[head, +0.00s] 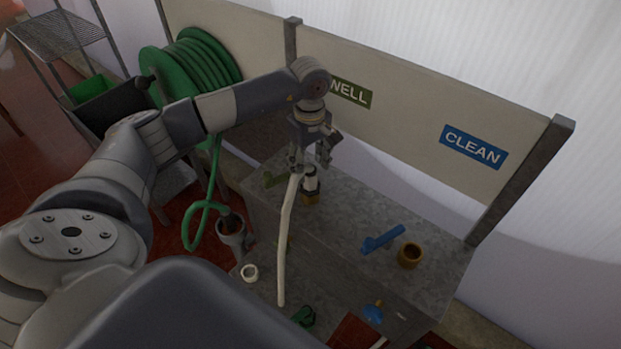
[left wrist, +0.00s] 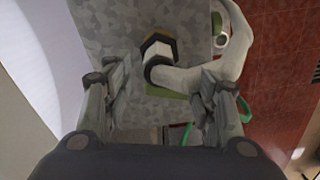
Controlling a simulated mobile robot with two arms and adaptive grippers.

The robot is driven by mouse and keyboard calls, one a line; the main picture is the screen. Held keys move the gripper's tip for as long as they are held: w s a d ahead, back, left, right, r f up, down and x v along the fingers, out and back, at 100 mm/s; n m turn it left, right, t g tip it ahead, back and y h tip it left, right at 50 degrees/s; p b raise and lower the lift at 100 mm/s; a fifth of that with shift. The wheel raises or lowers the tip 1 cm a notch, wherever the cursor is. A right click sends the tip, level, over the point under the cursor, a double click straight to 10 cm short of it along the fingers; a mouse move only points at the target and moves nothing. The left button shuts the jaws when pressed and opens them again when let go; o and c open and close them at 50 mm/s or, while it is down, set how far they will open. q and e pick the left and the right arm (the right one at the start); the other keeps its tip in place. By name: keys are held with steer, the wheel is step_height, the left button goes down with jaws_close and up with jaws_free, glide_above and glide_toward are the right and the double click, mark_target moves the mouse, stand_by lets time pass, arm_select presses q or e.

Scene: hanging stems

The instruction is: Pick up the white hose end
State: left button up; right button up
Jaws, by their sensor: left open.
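The white hose (head: 284,240) hangs down across the front of the grey metal bench, its upper end at my left gripper (head: 311,162). In the left wrist view the hose (left wrist: 236,50) curves in from the top right, and its end (left wrist: 185,78), with a dark ring, lies between the two fingers. My left gripper (left wrist: 165,88) is open and points down, with a finger on either side of the hose end. I cannot tell whether a finger touches it. My right gripper is not in view.
A white-and-brass fitting (head: 311,186) stands beside the hose end. A blue lever (head: 383,239) and a brass ring (head: 410,255) are farther right on the bench (head: 345,215). A green hose reel (head: 190,72) and a grey cup (head: 232,236) are at left. A board (head: 410,110) stands behind.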

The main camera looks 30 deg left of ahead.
mark_target(310, 168)
arm_select(q)
step_height(310, 168, down, 2)
steer(key=shift+f+p, duration=0.1)
steer(key=shift+p, duration=0.35)
steer(key=shift+f, duration=0.5)
steer(key=c, duration=1.1)
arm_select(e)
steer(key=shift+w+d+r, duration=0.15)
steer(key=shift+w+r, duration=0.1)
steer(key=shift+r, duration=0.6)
arm_select(q)
steer(key=shift+r, duration=0.1)
